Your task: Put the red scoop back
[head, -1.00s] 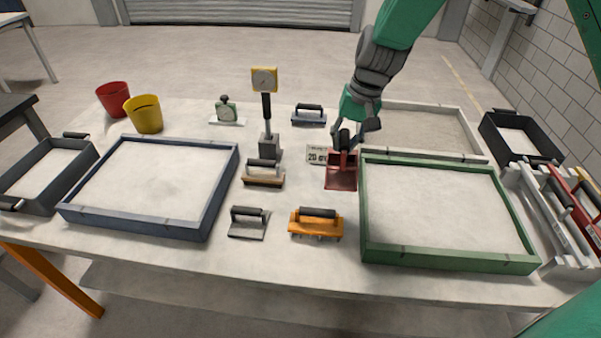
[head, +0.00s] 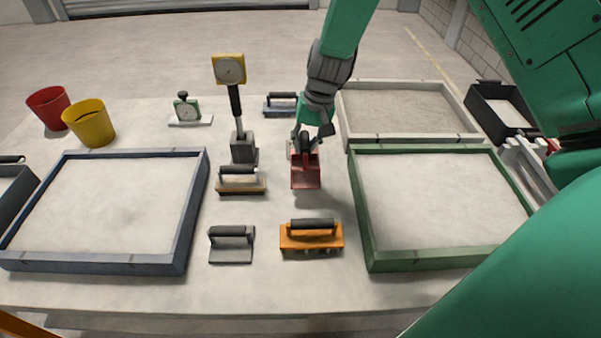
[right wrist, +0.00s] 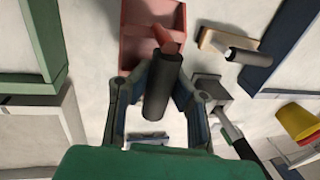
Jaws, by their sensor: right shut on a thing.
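The red scoop (head: 306,173) is at the middle of the table, between the blue-framed and green-framed sand trays. It has a black handle. My right gripper (head: 304,138) is shut on that handle from above. In the right wrist view the scoop's red pan (right wrist: 151,32) points away, and its black handle (right wrist: 162,87) lies between my right gripper's fingers (right wrist: 158,95). I cannot tell whether the scoop touches the table. The label card seen earlier is hidden behind the gripper and scoop. My left gripper is not in view.
The blue-framed tray (head: 196,203) is at left, the green-framed tray (head: 362,215) at right, a pale-framed tray (head: 415,138) behind it.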

